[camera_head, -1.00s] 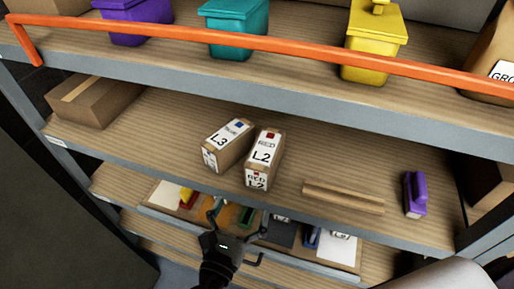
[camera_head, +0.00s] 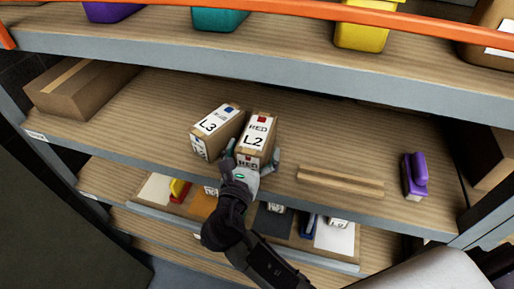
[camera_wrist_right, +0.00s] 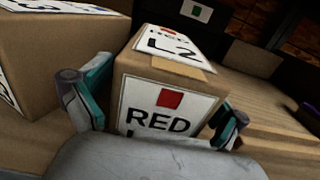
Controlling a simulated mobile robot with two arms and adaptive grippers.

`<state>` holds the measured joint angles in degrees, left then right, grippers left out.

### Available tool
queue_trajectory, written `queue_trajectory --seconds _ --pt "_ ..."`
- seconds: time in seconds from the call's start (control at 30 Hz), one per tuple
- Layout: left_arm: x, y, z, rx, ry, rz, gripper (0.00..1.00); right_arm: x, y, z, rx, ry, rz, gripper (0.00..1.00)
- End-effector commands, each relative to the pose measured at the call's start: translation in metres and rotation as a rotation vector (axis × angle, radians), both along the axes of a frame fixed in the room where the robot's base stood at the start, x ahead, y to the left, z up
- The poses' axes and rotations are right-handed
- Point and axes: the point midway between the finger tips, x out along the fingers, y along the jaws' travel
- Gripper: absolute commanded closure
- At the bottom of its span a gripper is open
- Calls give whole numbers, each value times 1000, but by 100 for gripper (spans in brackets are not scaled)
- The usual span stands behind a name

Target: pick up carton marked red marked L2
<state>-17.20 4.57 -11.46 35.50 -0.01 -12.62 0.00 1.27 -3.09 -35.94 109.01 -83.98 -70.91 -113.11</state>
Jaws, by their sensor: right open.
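The carton marked RED and L2 (camera_head: 258,130) stands on the middle shelf, with white labels and a red square on its top and front. In the right wrist view the carton (camera_wrist_right: 178,72) faces me, with the lower part of its front label hidden. My right gripper (camera_head: 250,162) is at its front end. In the right wrist view the open fingers of my right gripper (camera_wrist_right: 160,108) stand on either side of the carton; I cannot tell whether they touch it. My left gripper is not in view.
The L3 carton (camera_head: 215,128) stands close on the left of the L2 carton and also shows in the wrist view (camera_wrist_right: 55,60). A wooden strip (camera_head: 340,180) and a purple object (camera_head: 415,175) lie to the right. A brown box (camera_head: 80,88) stands far left.

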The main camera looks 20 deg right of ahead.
Motion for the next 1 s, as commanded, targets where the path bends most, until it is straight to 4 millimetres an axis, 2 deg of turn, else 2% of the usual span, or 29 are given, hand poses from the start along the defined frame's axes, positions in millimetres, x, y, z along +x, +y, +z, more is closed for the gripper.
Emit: queue_trajectory --seconds 0.3,0.83,1.0 --pt "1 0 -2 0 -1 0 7 5 -3 1 0 1 1 4" --pt "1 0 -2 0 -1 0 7 5 -3 0 0 1 1 92" --pt "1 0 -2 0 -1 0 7 5 -3 3 -1 -4 1 94"
